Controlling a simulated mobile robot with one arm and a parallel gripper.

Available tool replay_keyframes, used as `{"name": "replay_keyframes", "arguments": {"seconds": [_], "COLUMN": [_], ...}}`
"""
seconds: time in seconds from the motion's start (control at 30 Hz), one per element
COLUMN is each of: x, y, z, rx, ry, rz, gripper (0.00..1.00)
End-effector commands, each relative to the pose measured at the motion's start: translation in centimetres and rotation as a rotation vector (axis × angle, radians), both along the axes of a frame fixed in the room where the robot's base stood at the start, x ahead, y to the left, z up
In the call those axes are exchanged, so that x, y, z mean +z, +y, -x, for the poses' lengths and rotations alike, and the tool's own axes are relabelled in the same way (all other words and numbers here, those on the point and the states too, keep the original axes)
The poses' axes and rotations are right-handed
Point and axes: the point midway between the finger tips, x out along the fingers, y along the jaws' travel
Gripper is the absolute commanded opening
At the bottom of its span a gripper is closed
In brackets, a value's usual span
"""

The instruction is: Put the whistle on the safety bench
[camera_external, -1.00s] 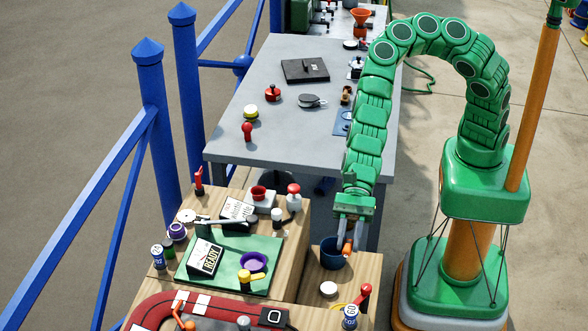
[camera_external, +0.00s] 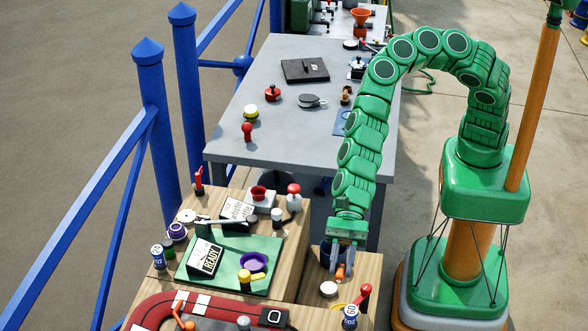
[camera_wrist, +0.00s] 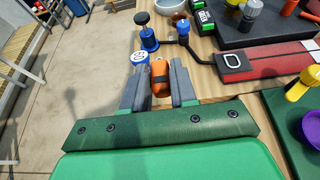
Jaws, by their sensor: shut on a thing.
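My gripper (camera_external: 342,268) is shut on a small orange thing (camera_external: 341,272), which I take to be the whistle. In the wrist view my gripper (camera_wrist: 158,80) has its grey fingers on either side of this orange piece (camera_wrist: 160,74). No label shows which surface is the safety bench; a grey table (camera_external: 270,130) stands behind the wooden bench (camera_external: 291,255).
A green mat (camera_external: 262,283) with a purple bowl (camera_external: 253,262) lies left. The grey table has free room between its objects.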

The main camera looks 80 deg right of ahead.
Motion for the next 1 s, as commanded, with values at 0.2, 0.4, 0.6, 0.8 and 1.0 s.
{"name": "replay_keyframes", "arguments": {"seconds": [0.2,0.4,0.6,0.8,1.0], "x": [-0.8,-1.8,-3.3,-4.8,-6.3], "y": [1.7,3.2,4.4,5.5,6.5], "z": [-1.1,-2.1,-3.0,-3.6,-4.3], "rx": [0.001,0.001,-0.001,0.0,0.0], "ry": [-0.004,-0.002,-0.003,-0.001,-0.002], "rz": [-0.001,0.001,0.001,0.0,0.0], "gripper": [0.0,0.0,0.0,0.0,0.0]}}
